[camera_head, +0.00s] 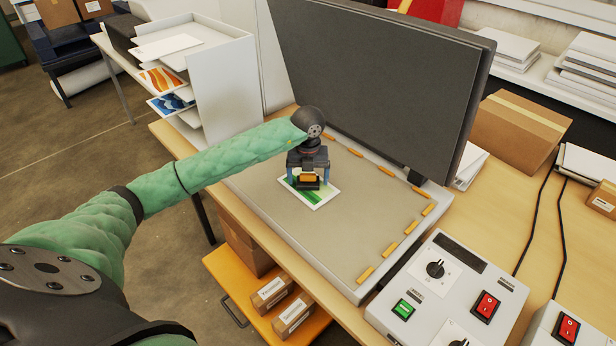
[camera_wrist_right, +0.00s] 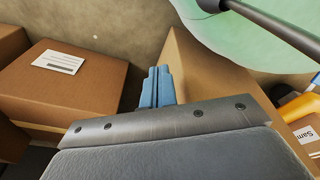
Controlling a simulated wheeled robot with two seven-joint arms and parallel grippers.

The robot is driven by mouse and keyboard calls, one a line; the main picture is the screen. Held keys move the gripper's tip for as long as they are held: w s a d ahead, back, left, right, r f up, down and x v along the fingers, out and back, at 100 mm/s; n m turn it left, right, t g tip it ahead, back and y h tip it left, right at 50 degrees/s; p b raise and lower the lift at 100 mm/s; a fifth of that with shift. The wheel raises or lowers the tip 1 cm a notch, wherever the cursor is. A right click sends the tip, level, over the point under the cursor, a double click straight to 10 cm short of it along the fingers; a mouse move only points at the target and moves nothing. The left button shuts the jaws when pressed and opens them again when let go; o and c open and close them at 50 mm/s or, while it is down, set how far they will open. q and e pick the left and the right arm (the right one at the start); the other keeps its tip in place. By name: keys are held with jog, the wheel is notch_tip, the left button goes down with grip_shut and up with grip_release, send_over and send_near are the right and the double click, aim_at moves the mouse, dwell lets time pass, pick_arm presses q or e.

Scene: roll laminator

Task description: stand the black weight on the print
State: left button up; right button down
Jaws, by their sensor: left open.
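The print (camera_head: 323,196), a white-edged sheet with green on it, lies flat on the grey bed of the laminator (camera_head: 370,219). The black weight (camera_head: 308,186), with an orange patch, is on the print, partly hidden by my left gripper. My left gripper (camera_head: 308,180) is directly above, pointing down, its blue fingers open on either side of the weight. Whether the fingers touch it I cannot tell. My right gripper (camera_wrist_right: 158,88) shows only in the right wrist view, its blue fingers close together with nothing seen between them.
The laminator's dark lid (camera_head: 380,75) stands raised behind the bed. Orange tabs line the bed's edges. A control box (camera_head: 447,290) with switches is at the right front. A paper rack (camera_head: 222,80) stands at the left. A cardboard box (camera_wrist_right: 65,85) is near my right gripper.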

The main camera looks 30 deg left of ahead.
aim_at(308, 174)
pick_arm(q)
notch_tip(308, 174, up, 12)
jog(key=p, duration=0.3)
pick_arm(e)
jog(key=s+d+f, duration=0.1)
jog(key=s, duration=0.7)
jog(key=shift+s+d+g, duration=0.35)
jog(key=shift+s+g, duration=0.05)
jog(key=shift+w+a, duration=0.1)
